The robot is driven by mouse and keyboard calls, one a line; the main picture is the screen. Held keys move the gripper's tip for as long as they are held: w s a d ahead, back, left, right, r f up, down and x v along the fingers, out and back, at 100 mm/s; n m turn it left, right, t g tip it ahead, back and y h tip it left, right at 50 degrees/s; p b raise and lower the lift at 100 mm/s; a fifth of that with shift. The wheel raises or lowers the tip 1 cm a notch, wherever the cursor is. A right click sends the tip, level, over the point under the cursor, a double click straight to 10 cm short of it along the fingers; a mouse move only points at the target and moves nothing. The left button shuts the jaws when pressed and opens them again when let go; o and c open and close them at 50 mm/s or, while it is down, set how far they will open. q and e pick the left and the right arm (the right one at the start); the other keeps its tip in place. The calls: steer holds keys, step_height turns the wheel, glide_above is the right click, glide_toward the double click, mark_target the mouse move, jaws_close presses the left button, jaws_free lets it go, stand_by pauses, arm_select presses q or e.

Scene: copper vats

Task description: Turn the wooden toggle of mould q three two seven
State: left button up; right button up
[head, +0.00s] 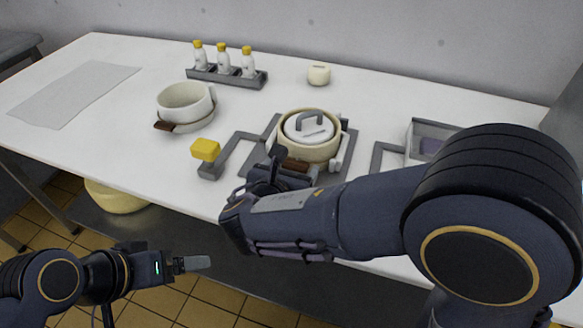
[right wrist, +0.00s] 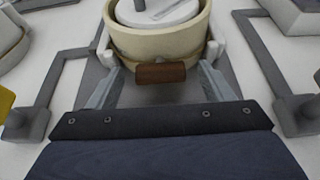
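A round cream mould (head: 310,150) with a white lid and grey handle stands on a grey plate. Its brown wooden toggle (head: 296,165) faces me and lies level in the right wrist view (right wrist: 160,73). No mould number is legible. My right gripper (right wrist: 160,70) is open, one finger on each side of the toggle, with gaps to it. In the head view the right gripper (head: 293,166) partly covers the mould's front. My left gripper (head: 195,263) hangs empty in front of the table, its fingers seen edge-on.
A second cream mould (head: 185,101) with a wooden toggle (head: 163,126) stands to the left.

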steer(key=c, duration=0.9)
steer(key=shift+f+b, duration=0.15)
steer(key=shift+b, duration=0.5)
steer(key=m+b, duration=0.1)
steer(key=b, duration=0.1)
steer(key=m+y+b, duration=0.1)
steer(key=b, duration=0.2)
steer(key=m+t+y+b, duration=0.1)
steer(key=m+b, duration=0.1)
steer(key=b, duration=0.1)
steer(key=shift+s+d+f, duration=0.15)
steer(key=shift+d+f, duration=0.1)
steer(key=shift+d, duration=0.15)
steer(key=shift+r+m+y+b, duration=0.2)
steer(key=shift+m+y+b, duration=0.25)
steer(key=shift+b, duration=0.6)
steer(key=o, duration=1)
steer(key=shift+c, duration=0.2)
steer(key=shift+s+r, duration=0.1)
steer(key=p+v, duration=0.1)
steer(key=v, duration=0.5)
steer(key=shift+s+p, duration=0.2)
steer(key=shift+p, duration=0.1)
steer(key=shift+s+r, duration=0.15)
steer(key=shift+s, duration=0.5)
